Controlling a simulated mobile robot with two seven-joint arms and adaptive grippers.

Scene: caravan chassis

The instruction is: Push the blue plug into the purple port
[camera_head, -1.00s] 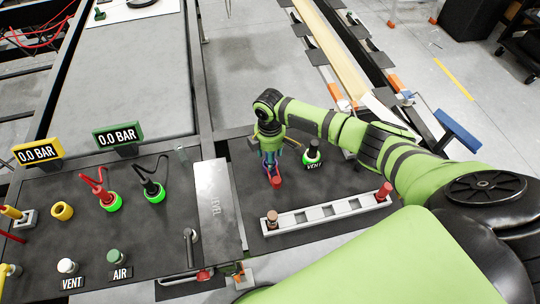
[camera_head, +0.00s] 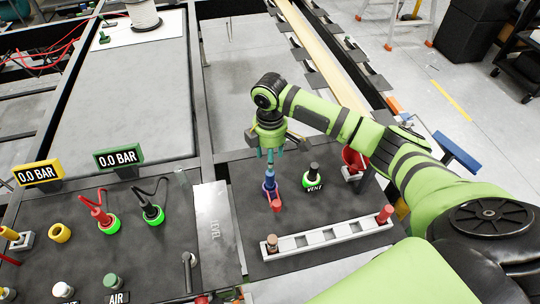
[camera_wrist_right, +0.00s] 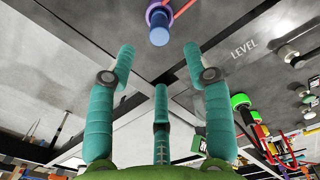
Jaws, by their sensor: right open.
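The blue plug (camera_head: 269,176) stands upright at the purple port (camera_head: 270,190) on the dark panel, below my right gripper (camera_head: 270,156). In the right wrist view, the blue plug (camera_wrist_right: 159,36) shows end-on inside the purple ring of the port (camera_wrist_right: 157,15). How deep it sits I cannot tell. My right gripper (camera_wrist_right: 160,62) has its teal fingers spread and empty, with the plug just beyond the fingertips. My left gripper is not in view.
A black plug labelled VENT (camera_head: 313,173) stands close to the right. A pale slotted rack (camera_head: 325,237) lies in front. The LEVEL plate (camera_head: 213,225) is to the left, beside gauges reading 0.0 BAR.

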